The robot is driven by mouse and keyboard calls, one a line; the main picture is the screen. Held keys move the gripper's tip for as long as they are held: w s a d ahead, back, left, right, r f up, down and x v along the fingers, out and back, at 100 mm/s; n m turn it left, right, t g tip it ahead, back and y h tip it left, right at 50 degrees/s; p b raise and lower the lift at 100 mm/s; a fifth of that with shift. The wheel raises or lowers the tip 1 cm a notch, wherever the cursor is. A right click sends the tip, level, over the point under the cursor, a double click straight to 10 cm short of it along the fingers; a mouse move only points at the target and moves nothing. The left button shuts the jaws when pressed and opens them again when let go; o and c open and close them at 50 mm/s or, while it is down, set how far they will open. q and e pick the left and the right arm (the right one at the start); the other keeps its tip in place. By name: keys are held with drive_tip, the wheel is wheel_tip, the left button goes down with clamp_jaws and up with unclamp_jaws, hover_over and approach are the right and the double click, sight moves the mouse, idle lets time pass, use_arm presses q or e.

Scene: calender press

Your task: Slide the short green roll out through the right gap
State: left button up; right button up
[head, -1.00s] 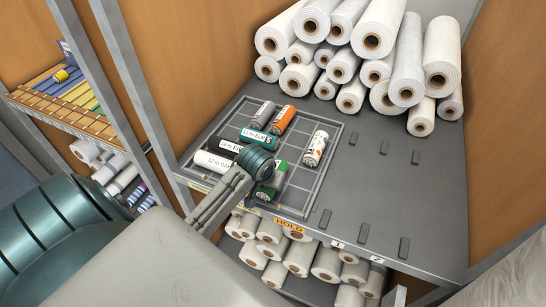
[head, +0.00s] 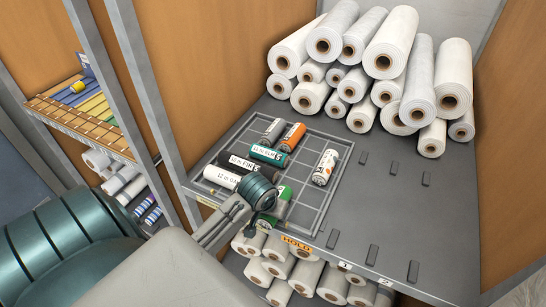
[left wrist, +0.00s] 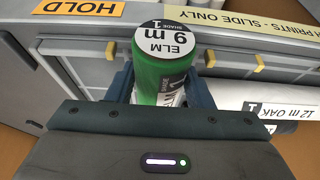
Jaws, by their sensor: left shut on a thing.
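The short green roll (head: 285,191) lies at the front of the grid tray (head: 318,240), partly hidden by my left gripper in the head view. In the left wrist view the green roll (left wrist: 162,80) stands between the fingers, its white end label reading ELM 9 m facing up in the picture. My left gripper (head: 264,205) is shut on it; in the left wrist view its fingers (left wrist: 160,85) sit on both sides of the roll. My right gripper is not in view.
A white roll (head: 222,177), a black roll (head: 249,164) and a teal roll (head: 268,155) lie left of the green one. An orange roll (head: 293,136) is behind, a white one (head: 325,167) to the right. A HOLD label (head: 296,243) marks the front edge.

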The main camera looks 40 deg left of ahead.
use_arm(q)
drive_tip(key=o, duration=1.1)
